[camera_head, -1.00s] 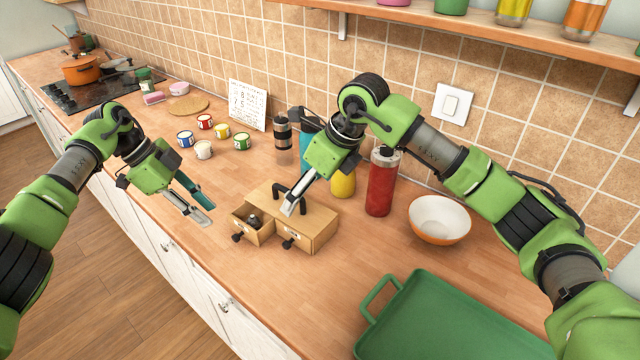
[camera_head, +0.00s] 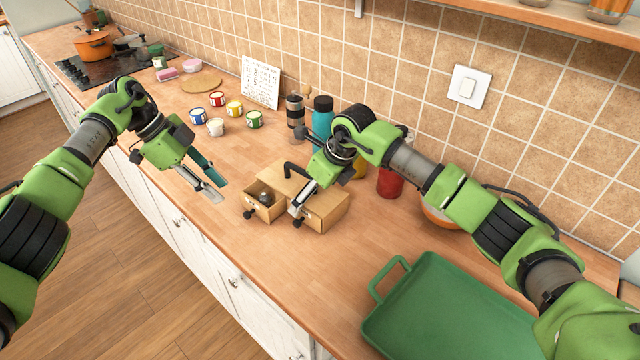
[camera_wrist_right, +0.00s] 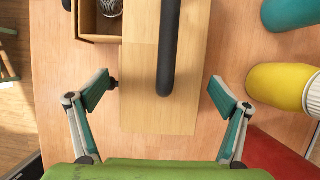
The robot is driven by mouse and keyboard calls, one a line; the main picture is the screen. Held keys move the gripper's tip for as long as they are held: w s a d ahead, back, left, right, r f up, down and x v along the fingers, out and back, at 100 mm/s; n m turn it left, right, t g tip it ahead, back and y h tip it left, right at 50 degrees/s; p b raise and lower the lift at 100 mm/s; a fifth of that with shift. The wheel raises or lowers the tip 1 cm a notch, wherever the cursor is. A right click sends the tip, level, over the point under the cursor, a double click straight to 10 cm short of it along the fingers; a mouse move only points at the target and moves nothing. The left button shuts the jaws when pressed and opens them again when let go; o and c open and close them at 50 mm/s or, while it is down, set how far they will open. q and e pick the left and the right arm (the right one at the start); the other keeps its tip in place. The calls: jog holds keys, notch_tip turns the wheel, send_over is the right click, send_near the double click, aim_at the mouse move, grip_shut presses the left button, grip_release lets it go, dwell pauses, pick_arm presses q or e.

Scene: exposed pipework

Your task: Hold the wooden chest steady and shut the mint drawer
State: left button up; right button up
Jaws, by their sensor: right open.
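The wooden chest (camera_head: 332,209) stands on the counter with a black handle bar on top. Its left drawer (camera_head: 259,209) is pulled out and holds a small, partly hidden item (camera_head: 265,198); its right drawer looks shut. No mint label is readable. My right gripper (camera_head: 300,204) is open above the chest's right part and hides some of it. In the right wrist view its fingers (camera_wrist_right: 163,82) are apart on either side of the chest's end (camera_wrist_right: 145,105), without clear contact. My left gripper (camera_head: 220,192) is open and empty, left of the pulled-out drawer and apart from it.
A green tray (camera_head: 440,310) lies at the front right. A red bottle (camera_head: 390,183), a teal bottle (camera_head: 322,118) and a grinder (camera_head: 295,115) stand behind the chest, with a bowl (camera_head: 437,217) partly behind my right arm. Several small cans (camera_head: 216,127) stand further back. Counter left of the chest is clear.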

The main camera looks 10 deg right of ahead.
jog(key=shift+w+a+f, duration=0.1)
jog(key=shift+w+f, duration=0.05)
jog(key=shift+f, duration=0.3)
